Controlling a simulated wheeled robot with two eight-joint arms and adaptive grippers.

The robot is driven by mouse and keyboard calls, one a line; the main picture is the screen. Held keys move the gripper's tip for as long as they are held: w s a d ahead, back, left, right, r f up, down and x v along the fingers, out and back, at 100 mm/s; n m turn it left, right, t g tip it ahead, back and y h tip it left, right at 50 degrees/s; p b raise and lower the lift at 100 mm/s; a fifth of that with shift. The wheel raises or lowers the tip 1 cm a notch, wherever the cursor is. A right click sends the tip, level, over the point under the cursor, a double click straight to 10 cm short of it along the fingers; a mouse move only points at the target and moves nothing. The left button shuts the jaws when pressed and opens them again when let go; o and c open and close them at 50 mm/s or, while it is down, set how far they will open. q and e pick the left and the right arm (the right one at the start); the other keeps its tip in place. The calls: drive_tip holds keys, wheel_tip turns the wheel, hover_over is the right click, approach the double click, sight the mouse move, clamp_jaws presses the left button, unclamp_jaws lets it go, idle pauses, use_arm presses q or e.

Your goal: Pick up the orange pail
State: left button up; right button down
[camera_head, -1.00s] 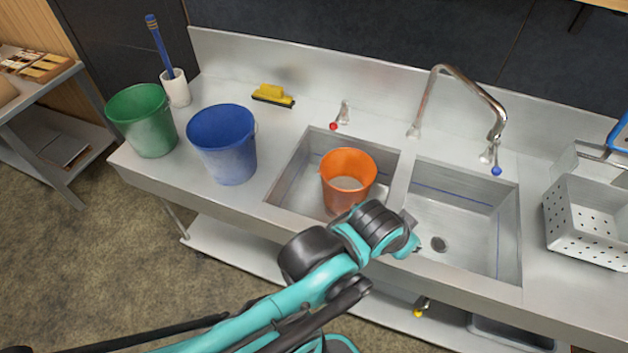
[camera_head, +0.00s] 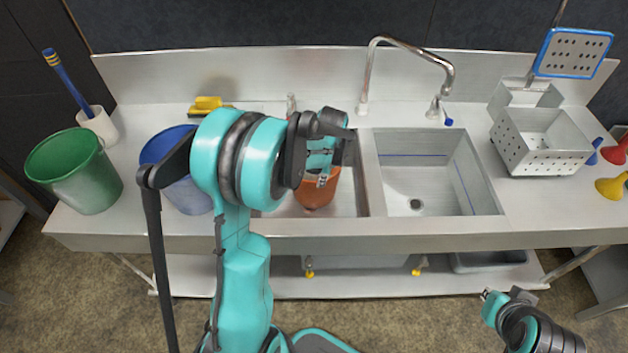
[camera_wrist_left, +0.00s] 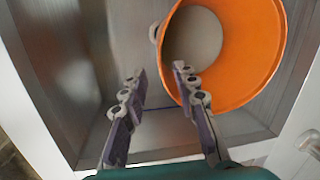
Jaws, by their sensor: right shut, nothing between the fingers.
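The orange pail (camera_head: 316,198) stands in the left sink basin, partly hidden behind my left arm in the head view. In the left wrist view the pail (camera_wrist_left: 235,85) shows its open mouth and pale bottom. My left gripper (camera_head: 322,182) is over the basin at the pail. In the left wrist view its fingers (camera_wrist_left: 159,70) are apart with nothing gripped. The right-hand finger overlaps the pail's rim and the other is outside the pail; contact cannot be told. My right gripper (camera_head: 488,296) is shut and empty, in front of the counter at the lower right.
A green pail (camera_head: 75,175) and a blue pail (camera_head: 185,190) stand on the counter left of the basin. The right basin (camera_head: 425,175) is empty. A faucet (camera_head: 410,42) arches behind. A perforated metal basket (camera_head: 542,145) stands to the right.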

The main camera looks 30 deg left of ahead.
sight(316, 194)
use_arm(q)
drive_tip(key=shift+w+a+f+m, duration=0.15)
drive_tip(key=shift+a+f, duration=0.05)
drive_tip(key=shift+f, duration=0.35)
drive_tip(key=shift+w+a+f+m, duration=0.1)
drive_tip(key=shift+a+f+m, duration=0.1)
drive_tip(key=shift+f, duration=0.3)
wheel_tip(316, 194, down, 2)
drive_tip(key=shift+a+b, duration=0.15)
drive_tip(key=shift+b, duration=0.35)
drive_tip(key=f+b, duration=0.1)
drive_tip(key=f, duration=0.1)
drive_tip(key=f+b, duration=0.1)
drive_tip(key=f, duration=0.2)
drive_tip(key=shift+w+a+f+b, duration=0.2)
drive_tip(key=shift+f+b, duration=0.1)
drive_tip(key=shift+b, duration=0.1)
drive_tip(key=shift+r, duration=0.1)
